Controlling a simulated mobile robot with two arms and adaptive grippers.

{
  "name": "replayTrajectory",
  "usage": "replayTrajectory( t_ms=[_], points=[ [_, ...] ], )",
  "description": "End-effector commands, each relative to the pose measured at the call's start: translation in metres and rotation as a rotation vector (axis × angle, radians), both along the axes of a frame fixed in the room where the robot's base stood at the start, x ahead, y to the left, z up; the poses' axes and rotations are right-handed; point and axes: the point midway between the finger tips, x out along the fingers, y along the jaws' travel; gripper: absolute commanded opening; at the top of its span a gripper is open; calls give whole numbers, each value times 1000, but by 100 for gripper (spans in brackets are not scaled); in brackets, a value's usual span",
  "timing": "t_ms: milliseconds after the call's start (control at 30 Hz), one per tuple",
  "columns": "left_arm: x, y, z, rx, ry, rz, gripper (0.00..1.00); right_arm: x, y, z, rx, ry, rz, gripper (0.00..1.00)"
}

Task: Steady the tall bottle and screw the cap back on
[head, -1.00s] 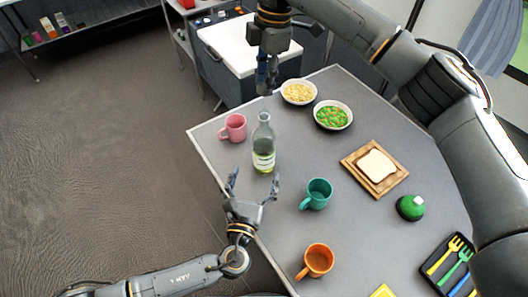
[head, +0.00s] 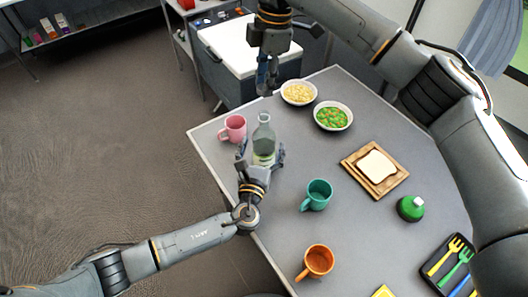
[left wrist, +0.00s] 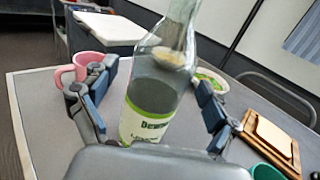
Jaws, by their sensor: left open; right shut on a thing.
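The tall bottle (head: 263,132) is clear glass with a pale green label and stands upright near the table's left edge. Its open-looking neck points up. My left gripper (head: 261,155) is open, with one finger on each side of the bottle's lower body. In the left wrist view the bottle (left wrist: 155,85) stands between the spread fingers, with gaps on both sides. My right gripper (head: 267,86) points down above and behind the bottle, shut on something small. The cap itself cannot be made out there; the fingers hide it.
A pink mug (head: 233,128) stands close left of the bottle. A teal mug (head: 318,194), an orange mug (head: 317,261), two bowls (head: 333,116), a bread board (head: 358,178) and a green-topped round thing (head: 411,207) stand on the grey table (head: 270,215). A white-lidded cooler (head: 228,42) is behind.

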Motion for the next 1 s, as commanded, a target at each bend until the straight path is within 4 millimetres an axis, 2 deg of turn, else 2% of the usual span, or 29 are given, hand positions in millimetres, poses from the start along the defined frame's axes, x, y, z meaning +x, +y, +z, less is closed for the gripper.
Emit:
replayTrajectory(
  t_ms=[200, 533, 933, 1000],
  points=[
    [17, -4, 0, 0, 1, 0, 88, 0, 0, 0, 0, 0, 0, 19],
    [18, -4, 0, 0, 1, 0, 86, 0, 0, 0, 0, 0, 0, 19],
    [18, -3, 0, 0, 1, 0, 4, 0, 0, 0, 0, 0, 0, 19],
    [18, -3, 0, 0, 1, 0, 4, 0, 0, 0, 0, 0, 0, 19]
  ],
)
